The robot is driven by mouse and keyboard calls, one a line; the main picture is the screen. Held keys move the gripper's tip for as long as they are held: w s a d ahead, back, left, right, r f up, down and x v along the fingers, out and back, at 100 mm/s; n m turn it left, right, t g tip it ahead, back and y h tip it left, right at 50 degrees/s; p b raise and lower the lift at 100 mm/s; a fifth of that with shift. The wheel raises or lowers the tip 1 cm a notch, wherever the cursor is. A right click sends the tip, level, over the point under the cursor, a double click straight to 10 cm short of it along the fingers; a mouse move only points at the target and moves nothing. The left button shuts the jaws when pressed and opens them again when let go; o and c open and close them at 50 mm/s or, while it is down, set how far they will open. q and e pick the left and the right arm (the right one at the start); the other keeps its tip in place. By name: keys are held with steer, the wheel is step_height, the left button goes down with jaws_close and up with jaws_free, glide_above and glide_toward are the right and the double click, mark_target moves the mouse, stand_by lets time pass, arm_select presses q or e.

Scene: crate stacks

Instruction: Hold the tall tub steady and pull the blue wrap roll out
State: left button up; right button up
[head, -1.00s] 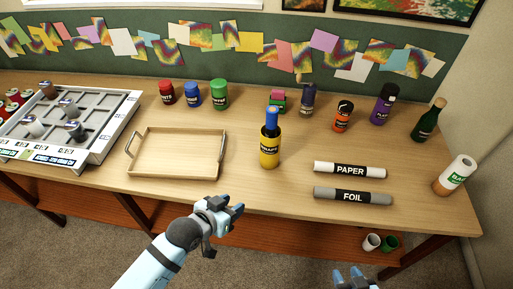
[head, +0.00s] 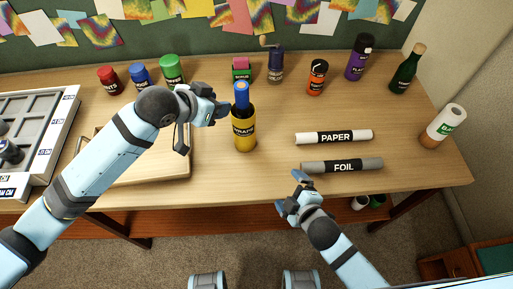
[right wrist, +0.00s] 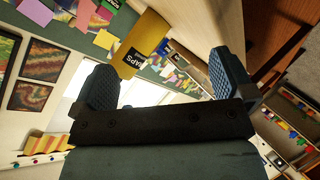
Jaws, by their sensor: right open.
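The tall yellow tub (head: 244,138) stands upright on the table with a black label. The blue wrap roll (head: 241,95) sticks up out of its top. In the right wrist view the tub (right wrist: 153,27) shows tilted beyond the fingers. My left gripper (head: 218,108) is at the tub's upper left side, close to it; I cannot tell whether it touches the tub or how far its jaws are apart. My right gripper (head: 292,192) is open and empty at the table's front edge, below and right of the tub. The roll's lower part is hidden inside the tub.
A paper roll (head: 333,137) and a foil roll (head: 342,166) lie right of the tub. Several jars and bottles stand along the back, including a green jar (head: 172,70). A wooden tray (head: 150,180) lies left, partly behind my left arm.

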mark_target(244, 119)
steer(key=w+a+r+n, duration=0.1)
steer(key=n, duration=0.2)
steer(key=w+a+r+n+t, duration=0.1)
steer(key=a+n, duration=0.1)
steer(key=n, duration=0.1)
steer(key=w+a+r+n+y, duration=0.1)
steer(key=w+n, duration=0.1)
steer(key=n, duration=0.2)
steer(key=shift+a, duration=0.4)
steer(key=w+a+r+n+t, duration=0.1)
steer(key=w+a+n, duration=0.1)
steer(key=w+n, duration=0.3)
steer(key=w+a+r+n+t, duration=0.1)
steer(key=w+a+n, duration=0.1)
steer(key=w+n, duration=0.2)
steer(key=w+a+r+n+t, duration=0.1)
steer(key=w+a+n+t, duration=0.1)
steer(key=w+n, duration=0.3)
steer(key=shift+w+a+n, duration=0.15)
steer(key=shift+w+a, duration=0.05)
steer(key=shift+w, duration=0.5)
steer(key=shift+w+a+n, duration=0.15)
steer(key=shift+w, duration=0.5)
steer(key=c, duration=1)
